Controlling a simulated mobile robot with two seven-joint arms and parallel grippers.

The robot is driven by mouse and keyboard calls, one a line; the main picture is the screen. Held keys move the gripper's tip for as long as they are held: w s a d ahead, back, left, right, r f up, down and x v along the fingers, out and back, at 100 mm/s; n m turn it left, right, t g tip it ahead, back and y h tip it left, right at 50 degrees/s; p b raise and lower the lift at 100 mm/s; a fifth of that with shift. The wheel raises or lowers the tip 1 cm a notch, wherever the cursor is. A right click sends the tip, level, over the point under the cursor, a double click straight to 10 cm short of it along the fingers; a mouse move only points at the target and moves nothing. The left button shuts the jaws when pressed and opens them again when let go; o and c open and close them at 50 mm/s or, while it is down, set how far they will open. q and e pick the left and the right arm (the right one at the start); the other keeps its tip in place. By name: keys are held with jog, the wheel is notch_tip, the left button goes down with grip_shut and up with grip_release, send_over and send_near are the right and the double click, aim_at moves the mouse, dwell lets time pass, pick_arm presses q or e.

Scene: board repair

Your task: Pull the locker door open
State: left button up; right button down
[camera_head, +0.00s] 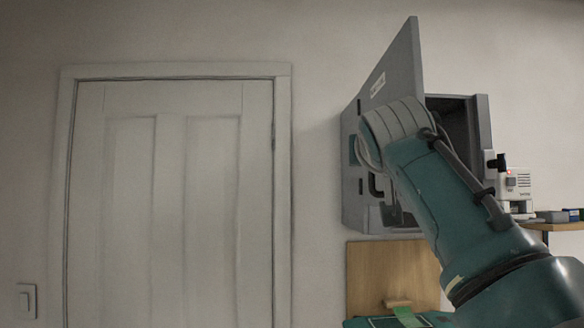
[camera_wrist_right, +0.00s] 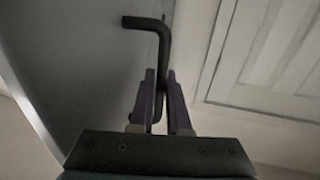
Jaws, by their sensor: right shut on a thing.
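The grey locker (camera_head: 484,130) hangs on the wall right of centre in the head view. Its grey door (camera_head: 405,65) stands swung out from the body, and the dark interior shows in the gap to its right. The door's inner or outer face also fills the left of the right wrist view (camera_wrist_right: 75,55). A black bent handle (camera_wrist_right: 150,22) stands out from it. My right gripper (camera_wrist_right: 161,80) is shut on the handle's shaft, with one purple finger on each side. In the head view my right arm hides much of the door and locker. My left gripper is not in view.
A closed white room door (camera_head: 175,200) is on the left, with a light switch (camera_head: 26,300) beside it. A wooden panel (camera_head: 390,270) is below the locker. A shelf at the right (camera_head: 555,226) holds a white device (camera_head: 517,185) and small boxes. Bare wall lies between door and locker.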

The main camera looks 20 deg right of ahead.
jog(key=shift+w+a, duration=0.1)
dwell(0.4)
jog(key=c, duration=1.2)
grip_release()
jog(key=shift+o, duration=0.2)
jog(key=b+v, duration=0.6)
jog(key=v, duration=0.4)
